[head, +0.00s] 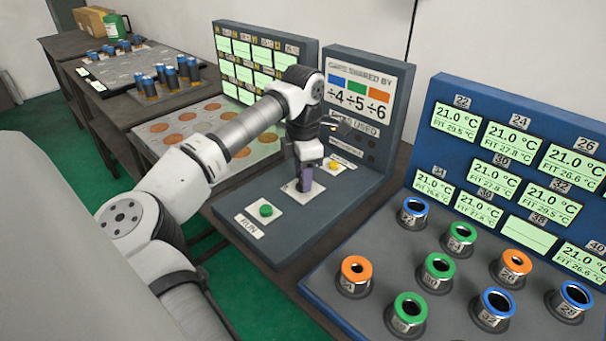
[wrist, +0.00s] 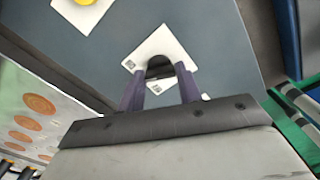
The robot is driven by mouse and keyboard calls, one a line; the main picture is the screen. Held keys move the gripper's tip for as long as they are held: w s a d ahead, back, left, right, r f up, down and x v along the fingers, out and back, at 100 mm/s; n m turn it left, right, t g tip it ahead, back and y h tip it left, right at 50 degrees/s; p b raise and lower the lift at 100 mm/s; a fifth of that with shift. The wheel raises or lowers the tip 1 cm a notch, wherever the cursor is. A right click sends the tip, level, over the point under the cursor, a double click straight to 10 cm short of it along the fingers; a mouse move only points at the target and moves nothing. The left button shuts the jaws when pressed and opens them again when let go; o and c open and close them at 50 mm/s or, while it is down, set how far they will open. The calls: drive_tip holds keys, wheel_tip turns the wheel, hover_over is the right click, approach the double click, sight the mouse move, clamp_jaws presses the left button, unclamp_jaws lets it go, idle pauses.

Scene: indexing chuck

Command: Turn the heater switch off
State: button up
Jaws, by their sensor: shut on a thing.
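My gripper (head: 306,178) points down at the middle of the grey console (head: 333,205), over a white square plate (head: 290,190). In the wrist view my gripper's two purple fingers (wrist: 161,84) stand on either side of a dark rounded knob (wrist: 160,65) on the white plate (wrist: 150,50), shut on it. I take this knob for the heater switch, but no label naming it can be read. In the head view the fingers hide the knob.
A green RUN button (head: 266,210) lies left of my gripper, a yellow button (head: 334,166) behind right. The console's upright board (head: 362,95) stands close behind. At right a blue-backed station (head: 455,250) holds several ringed cups. At left stands a board with orange discs (head: 185,128).

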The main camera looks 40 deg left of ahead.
drive_tip(key=n+b, duration=0.2)
drive_tip(key=n, duration=0.3)
drive_tip(key=shift+n+b, duration=0.3)
drive_tip(key=shift+b, duration=0.05)
drive_tip(key=n+b, duration=0.2)
drive_tip(key=n, duration=0.3)
drive_tip(key=shift+n, duration=0.4)
drive_tip(key=o, duration=1)
drive_tip(key=shift+r, duration=0.1)
wheel_tip(320, 180, up, 14)
drive_tip(key=p, duration=1)
drive_tip(key=shift+f, duration=0.2)
